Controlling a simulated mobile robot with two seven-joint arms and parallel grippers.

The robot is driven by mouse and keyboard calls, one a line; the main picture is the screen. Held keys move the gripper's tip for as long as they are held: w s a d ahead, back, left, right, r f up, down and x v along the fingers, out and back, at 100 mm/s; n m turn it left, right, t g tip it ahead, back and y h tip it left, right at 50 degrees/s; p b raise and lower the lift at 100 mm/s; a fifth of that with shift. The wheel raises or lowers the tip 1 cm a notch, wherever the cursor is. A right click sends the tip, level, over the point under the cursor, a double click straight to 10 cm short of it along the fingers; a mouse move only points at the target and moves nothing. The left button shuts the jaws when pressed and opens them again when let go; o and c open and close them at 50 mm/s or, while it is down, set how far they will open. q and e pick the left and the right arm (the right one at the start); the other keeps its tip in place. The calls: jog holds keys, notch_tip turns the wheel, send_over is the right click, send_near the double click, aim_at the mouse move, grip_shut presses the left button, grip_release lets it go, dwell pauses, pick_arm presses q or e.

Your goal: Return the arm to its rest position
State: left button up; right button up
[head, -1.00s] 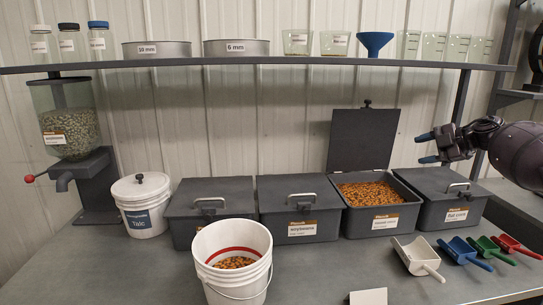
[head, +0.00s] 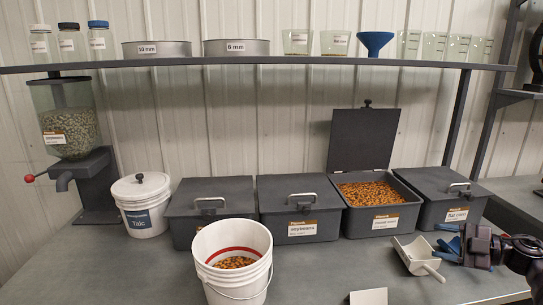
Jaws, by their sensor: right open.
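My right gripper (head: 450,242) is at the lower right of the head view, low in front of the flat corn bin, with blue fingertips pointing left. It is open, and I see nothing held in it. It overlaps the place of the coloured scoops, so the blue, green and red scoops are mostly or fully hidden behind it and my arm. Whether it touches any scoop I cannot tell. The white scoop (head: 413,252) lies on the bench just left of the gripper. My left gripper is not in view.
A white bucket (head: 218,278) with some corn stands at the front. Lidded grey bins (head: 212,190) line the back; one open bin (head: 398,185) holds corn. A talc pail (head: 140,190) and seed hopper (head: 70,130) stand left. A shelf (head: 250,64) runs above.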

jog(key=s+d, duration=0.1)
jog(key=s, duration=0.3)
jog(key=w+d+r+m+t+h, duration=0.4)
jog(key=w+d+m+t+h, duration=0.2)
jog(key=d+m+t+h, duration=0.4)
jog(key=d+f+m+g+h, duration=0.2)
jog(key=d+f+m+h, duration=0.4)
jog(key=d+h, duration=0.35)
jog(key=s+a+f+m+g+y, duration=0.1)
jog(key=s+a+f, duration=0.65)
jog(key=f, duration=0.25)
jog(key=s+a+f+g+y, duration=0.2)
jog(key=s+a+f, duration=0.5)
jog(key=f, duration=0.4)
jog(key=s+a+f+m, duration=0.2)
jog(key=s+a+f, duration=0.1)
jog(key=s+a, duration=0.6)
jog(key=s+a+f+m+g+y, duration=0.1)
jog(key=s+a+f+m, duration=0.1)
jog(key=s+a, duration=0.6)
jog(key=shift+s+a+f+m+g, duration=0.35)
jog(key=shift+a+f, duration=0.2)
jog(key=shift+a, duration=0.2)
